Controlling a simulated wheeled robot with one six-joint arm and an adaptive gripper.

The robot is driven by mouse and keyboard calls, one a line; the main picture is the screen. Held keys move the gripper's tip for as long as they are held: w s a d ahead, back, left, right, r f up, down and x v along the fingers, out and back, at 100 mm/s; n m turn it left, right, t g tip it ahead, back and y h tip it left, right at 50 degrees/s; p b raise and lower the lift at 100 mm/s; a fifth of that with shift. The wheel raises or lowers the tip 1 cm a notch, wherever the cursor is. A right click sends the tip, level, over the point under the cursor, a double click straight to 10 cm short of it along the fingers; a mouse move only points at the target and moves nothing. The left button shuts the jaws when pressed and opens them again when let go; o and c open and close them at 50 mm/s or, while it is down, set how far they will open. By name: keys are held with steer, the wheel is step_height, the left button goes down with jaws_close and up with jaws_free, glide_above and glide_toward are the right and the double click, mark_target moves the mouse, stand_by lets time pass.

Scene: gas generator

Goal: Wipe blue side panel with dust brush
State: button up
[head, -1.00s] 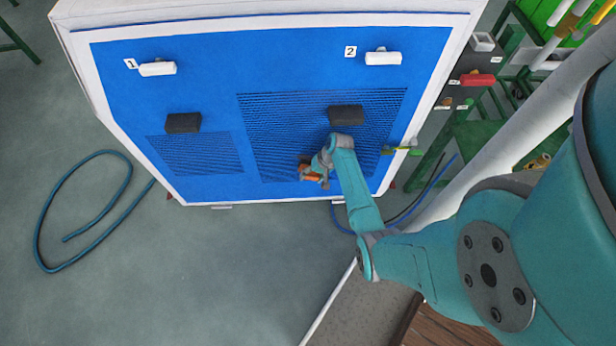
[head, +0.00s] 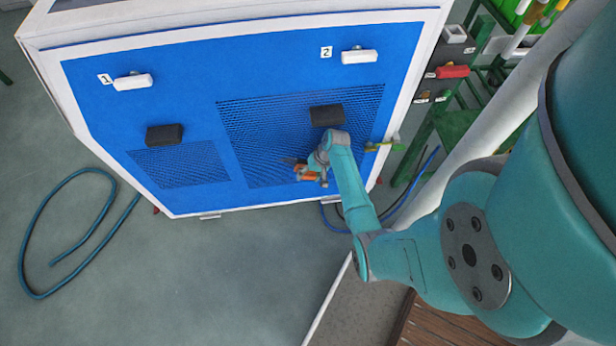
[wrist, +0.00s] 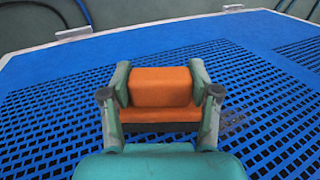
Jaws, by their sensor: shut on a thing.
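The blue side panel (head: 200,110) stands in front of me in a white frame, with two mesh vents in it. My gripper (head: 312,172) is in front of the larger vent, near its lower right part. It is shut on the dust brush, whose orange body shows in the wrist view (wrist: 160,87). A dark strip lies along the brush's lower edge. In the wrist view, the brush is over the blue mesh; I cannot tell whether it touches the panel. In the head view, the brush (head: 308,176) is partly hidden by my wrist.
White handles labelled 1 (head: 132,82) and 2 (head: 359,57) and black handles (head: 165,135) (head: 327,115) stick out from the panel. A yellow-green valve handle (head: 385,145) is at the right edge. A blue hose (head: 30,230) lies on the floor at left.

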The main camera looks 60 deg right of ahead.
steer(key=shift+w+a, duration=3.6)
steer(key=shift+w, duration=1.2)
steer(key=shift+s+d+r, duration=0.25)
steer(key=shift+s+d, duration=1)
steer(key=shift+s, duration=0.3)
steer(key=shift+s+d+r, duration=0.2)
steer(key=shift+s+d, duration=1.05)
steer(key=shift+s, duration=0.35)
steer(key=shift+s+d+r, duration=0.25)
steer(key=shift+s+d, duration=1)
steer(key=shift+s, duration=0.3)
steer(key=shift+r, duration=0.65)
steer(key=w+a, duration=0.7)
steer(key=w, duration=0.2)
steer(key=shift+w+r, duration=0.2)
steer(key=shift+w, duration=0.15)
steer(key=shift+a, duration=0.15)
steer(key=s+a, duration=0.4)
steer(key=a, duration=0.1)
steer(key=shift+f, duration=0.15)
